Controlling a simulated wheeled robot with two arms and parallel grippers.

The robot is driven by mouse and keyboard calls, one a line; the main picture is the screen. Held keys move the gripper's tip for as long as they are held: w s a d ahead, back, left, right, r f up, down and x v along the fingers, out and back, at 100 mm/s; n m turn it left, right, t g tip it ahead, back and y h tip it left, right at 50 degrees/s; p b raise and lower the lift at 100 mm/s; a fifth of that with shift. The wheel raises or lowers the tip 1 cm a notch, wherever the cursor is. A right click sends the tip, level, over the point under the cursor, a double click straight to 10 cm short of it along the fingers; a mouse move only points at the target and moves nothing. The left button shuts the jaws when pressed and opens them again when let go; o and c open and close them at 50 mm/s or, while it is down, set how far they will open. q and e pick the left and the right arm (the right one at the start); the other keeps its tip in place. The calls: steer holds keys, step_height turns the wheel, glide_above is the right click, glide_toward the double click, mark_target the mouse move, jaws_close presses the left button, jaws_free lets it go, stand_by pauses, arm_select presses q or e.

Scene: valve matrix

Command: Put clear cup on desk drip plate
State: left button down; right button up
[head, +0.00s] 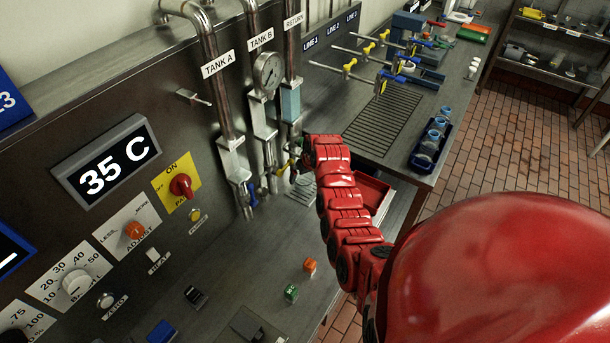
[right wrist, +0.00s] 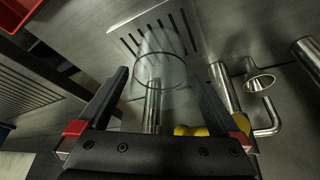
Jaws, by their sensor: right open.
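A clear cup (right wrist: 160,72) shows in the right wrist view, its round rim facing the camera. It stands between and just beyond the fingertips of my right gripper (right wrist: 159,78), which is open with a finger on each side. The cup overlaps the slotted desk drip plate (right wrist: 125,35) and its far end appears to rest on it; exact contact is hard to tell. In the head view the drip plate (head: 300,193) lies below the taps, partly behind my red right arm. The right gripper's fingers are mostly hidden there. My left gripper is not in view.
Metal pipes and a tap with a yellow handle (right wrist: 190,131) stand close to the gripper. A red tray (head: 372,192) lies right of my arm. A larger slotted plate (head: 384,117) is on the far bench. Green (head: 291,293) and orange (head: 310,265) blocks lie on the near desk.

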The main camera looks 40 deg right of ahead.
steer(key=p+v, duration=0.3)
steer(key=v, duration=0.9)
stand_by(0.3)
